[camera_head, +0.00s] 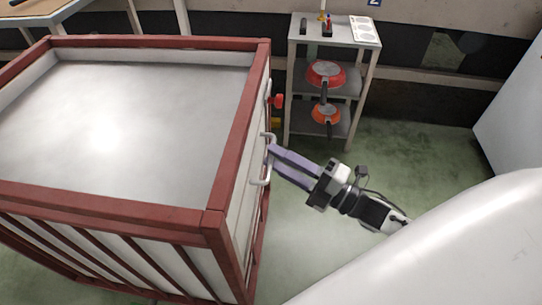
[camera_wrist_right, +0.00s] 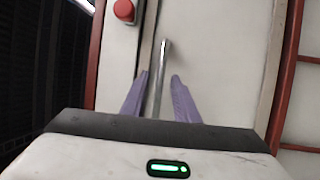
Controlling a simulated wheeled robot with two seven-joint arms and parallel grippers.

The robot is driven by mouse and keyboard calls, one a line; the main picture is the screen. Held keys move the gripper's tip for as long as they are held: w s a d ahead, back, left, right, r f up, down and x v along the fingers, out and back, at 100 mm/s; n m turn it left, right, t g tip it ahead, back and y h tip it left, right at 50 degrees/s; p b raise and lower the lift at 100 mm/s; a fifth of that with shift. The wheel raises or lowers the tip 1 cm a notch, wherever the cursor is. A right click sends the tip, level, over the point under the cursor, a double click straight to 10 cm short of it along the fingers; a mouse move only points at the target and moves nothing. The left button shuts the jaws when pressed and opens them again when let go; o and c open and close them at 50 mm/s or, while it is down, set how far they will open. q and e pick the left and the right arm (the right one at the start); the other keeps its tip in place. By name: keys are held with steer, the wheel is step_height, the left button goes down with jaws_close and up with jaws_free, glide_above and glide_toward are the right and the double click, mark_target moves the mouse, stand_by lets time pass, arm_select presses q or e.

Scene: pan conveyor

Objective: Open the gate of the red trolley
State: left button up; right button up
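The red trolley (camera_head: 150,208) stands at the left of the head view, with a red frame and pale panels. Its right-hand side carries a metal bar handle (camera_head: 265,180) and a red knob (camera_head: 277,101) farther back. My right gripper (camera_head: 271,152) reaches this side with its purple fingers at the handle. In the right wrist view the handle (camera_wrist_right: 161,70) runs between the two fingers (camera_wrist_right: 159,78), which are apart with gaps showing beside the bar. The red knob (camera_wrist_right: 124,9) is at the top there. The gate's panel looks closed. My left gripper is out of view.
A grey shelf rack (camera_head: 334,36) with red pans (camera_head: 326,73) stands behind, right of the trolley. Green floor (camera_head: 400,150) is free between the rack and my body. A white surface (camera_head: 515,110) is at the far right.

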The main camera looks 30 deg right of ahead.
steer(key=shift+x, duration=1.1)
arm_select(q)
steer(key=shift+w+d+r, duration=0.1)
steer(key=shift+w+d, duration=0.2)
arm_select(e)
jaws_close()
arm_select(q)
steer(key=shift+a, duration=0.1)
